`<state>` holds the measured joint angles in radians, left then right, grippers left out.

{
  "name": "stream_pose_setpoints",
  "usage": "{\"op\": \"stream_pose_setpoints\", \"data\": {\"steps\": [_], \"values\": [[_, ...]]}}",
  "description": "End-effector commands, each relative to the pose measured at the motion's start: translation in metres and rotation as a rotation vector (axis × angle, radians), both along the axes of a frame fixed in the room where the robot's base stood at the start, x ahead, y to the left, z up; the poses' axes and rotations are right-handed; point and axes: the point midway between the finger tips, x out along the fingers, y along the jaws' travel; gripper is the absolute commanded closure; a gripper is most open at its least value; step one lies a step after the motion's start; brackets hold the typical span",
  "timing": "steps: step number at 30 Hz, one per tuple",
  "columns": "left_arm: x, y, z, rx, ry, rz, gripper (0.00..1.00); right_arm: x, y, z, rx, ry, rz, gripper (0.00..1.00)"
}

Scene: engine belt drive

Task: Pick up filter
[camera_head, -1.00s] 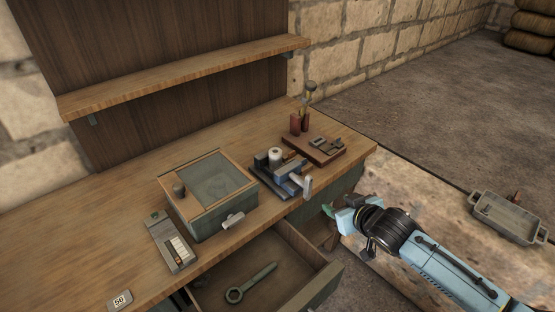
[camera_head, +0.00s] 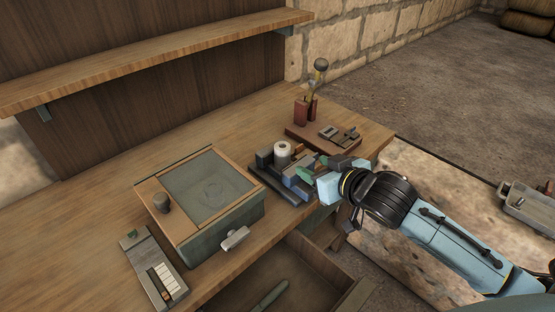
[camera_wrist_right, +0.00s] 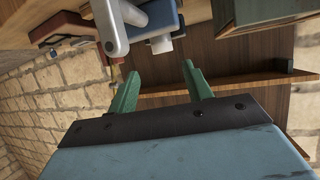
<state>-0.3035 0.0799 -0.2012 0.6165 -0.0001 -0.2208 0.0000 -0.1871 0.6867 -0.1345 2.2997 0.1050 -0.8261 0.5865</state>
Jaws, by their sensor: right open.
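A small white cylinder (camera_head: 282,150), which looks like the filter, stands upright among blue-grey parts (camera_head: 295,186) on the bench. In the right wrist view a white cylinder (camera_wrist_right: 160,44) shows beyond the fingers, beside a blue block. My right gripper (camera_head: 305,166) is at the right side of these parts, partly overlapping them in the head view. Its green fingers (camera_wrist_right: 157,88) are open, with nothing between their tips. I cannot tell whether it touches any part. My left gripper is not in view.
A grey lever or pipe (camera_wrist_right: 108,28) is close to the right fingers. A glass-topped box (camera_head: 210,187) stands left of the parts, and a red-brown board with a pen holder (camera_head: 305,110) behind. An open drawer (camera_head: 290,275) holds a wrench. The bench's back left is clear.

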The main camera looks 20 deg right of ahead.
Motion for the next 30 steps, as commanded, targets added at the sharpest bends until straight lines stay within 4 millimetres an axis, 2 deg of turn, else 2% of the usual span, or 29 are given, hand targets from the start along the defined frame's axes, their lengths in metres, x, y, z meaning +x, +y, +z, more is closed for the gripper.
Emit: {"op": "stream_pose_setpoints", "data": {"steps": [5, 13, 23, 30], "values": [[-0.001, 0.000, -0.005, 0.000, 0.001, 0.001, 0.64, 0.015, 0.001, -0.009, 0.001, -0.002, -0.001, 0.50], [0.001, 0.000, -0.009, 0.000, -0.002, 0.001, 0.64, 0.060, 0.007, -0.026, 0.002, -0.002, -0.002, 0.50], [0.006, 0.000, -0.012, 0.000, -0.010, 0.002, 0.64, 0.084, 0.010, -0.035, -0.001, -0.002, 0.000, 0.50], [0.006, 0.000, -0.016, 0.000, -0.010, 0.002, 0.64, 0.115, 0.015, -0.046, 0.000, -0.001, 0.000, 0.50]]}}
